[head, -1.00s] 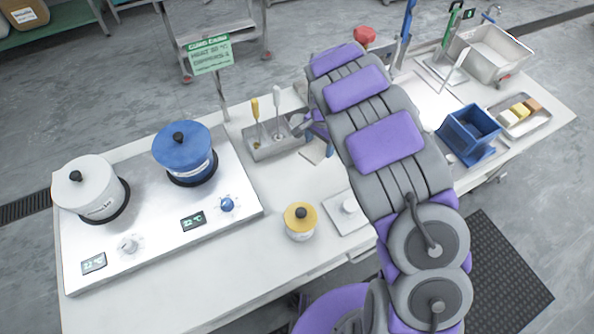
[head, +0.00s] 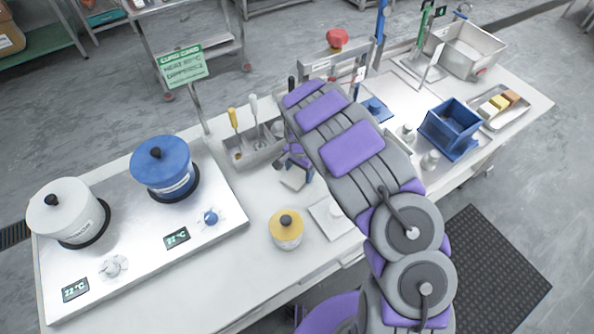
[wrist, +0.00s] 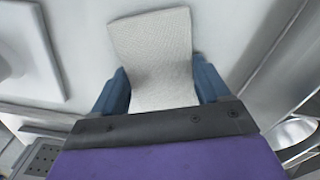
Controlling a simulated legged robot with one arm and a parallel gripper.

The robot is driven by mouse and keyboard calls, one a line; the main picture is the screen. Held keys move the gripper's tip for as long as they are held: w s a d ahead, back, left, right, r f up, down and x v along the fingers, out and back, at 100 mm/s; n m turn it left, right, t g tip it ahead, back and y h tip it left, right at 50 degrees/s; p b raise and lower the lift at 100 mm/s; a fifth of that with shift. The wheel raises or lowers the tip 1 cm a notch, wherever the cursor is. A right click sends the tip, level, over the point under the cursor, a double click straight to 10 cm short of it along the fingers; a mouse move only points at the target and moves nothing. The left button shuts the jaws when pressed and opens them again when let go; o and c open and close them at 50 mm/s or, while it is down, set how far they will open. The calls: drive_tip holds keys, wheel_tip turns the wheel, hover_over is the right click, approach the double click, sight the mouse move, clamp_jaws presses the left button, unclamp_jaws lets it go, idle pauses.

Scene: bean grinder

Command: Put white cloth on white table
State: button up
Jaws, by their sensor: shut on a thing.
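A white textured cloth (wrist: 152,45) sticks out from between the blue fingers of my gripper (wrist: 163,88) in the wrist view. My gripper is shut on it. In the head view my gripper (head: 297,165) is low over the white table (head: 258,207), just right of the grey utensil holder, and the pale cloth (head: 294,182) hangs at its tip. I cannot tell whether the cloth's lower edge touches the table. The cloth's held end is hidden by my gripper.
A yellow-lidded jar (head: 286,231) and a white square plate (head: 331,217) stand near the front edge. The utensil holder (head: 250,150) and a hot plate with a blue pot (head: 164,170) and a white pot (head: 66,213) are left. A blue bin (head: 450,128) is right.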

sight(299, 173)
drive_tip(key=shift+d+r, duration=0.15)
drive_tip(key=shift+d, duration=0.45)
drive_tip(key=o, duration=0.6)
drive_tip(key=shift+a+f, duration=0.2)
drive_tip(key=shift+a, duration=0.15)
drive_tip(key=shift+c, duration=0.2)
drive_tip(key=o, duration=0.5)
drive_tip(key=shift+a, duration=0.75)
drive_tip(key=shift+c, duration=0.2)
drive_tip(key=shift+d, duration=0.75)
drive_tip(key=shift+a, duration=0.1)
drive_tip(key=shift+a+r, duration=0.35)
drive_tip(key=shift+r, duration=0.15)
wheel_tip(299, 173, up, 11)
drive_tip(key=p, duration=0.2)
drive_tip(key=shift+r+p, duration=0.2)
drive_tip(key=shift+p, duration=0.15)
